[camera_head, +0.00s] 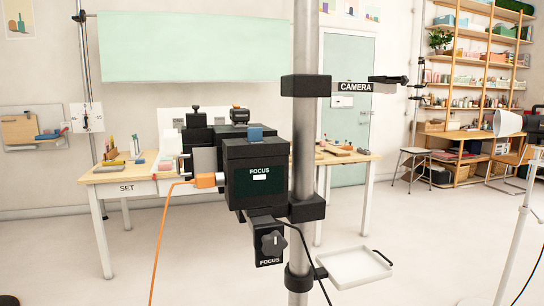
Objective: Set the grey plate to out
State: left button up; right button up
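A black camera unit labelled FOCUS (258,175) is mounted on a grey vertical post (304,130). A plain grey plate (205,161) shows at its left side, partly hidden behind the unit's front box. Small metal rods (186,165) stick out to the left of the plate. I see no marking for out on it, and I cannot tell its setting. An orange plug (206,180) with an orange cable enters the unit's left side. A black knob (273,243) sits below the unit. Neither of my grippers shows in this view.
A wooden table labelled SET (127,188) with small props stands behind. A white dial plate (87,117) hangs at left. Shelves (478,56) stand at right.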

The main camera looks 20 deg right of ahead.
aim_at(205, 159)
jog(key=z, duration=0.15)
jog(key=i, duration=0.15)
jog(key=z, duration=0.05)
jog(key=k, duration=1.25)
jog(key=u, duration=0.7)
jog(key=i, duration=0.95)
jog(key=z, duration=0.5)
jog(key=i, duration=1)
jog(key=z, duration=0.95)
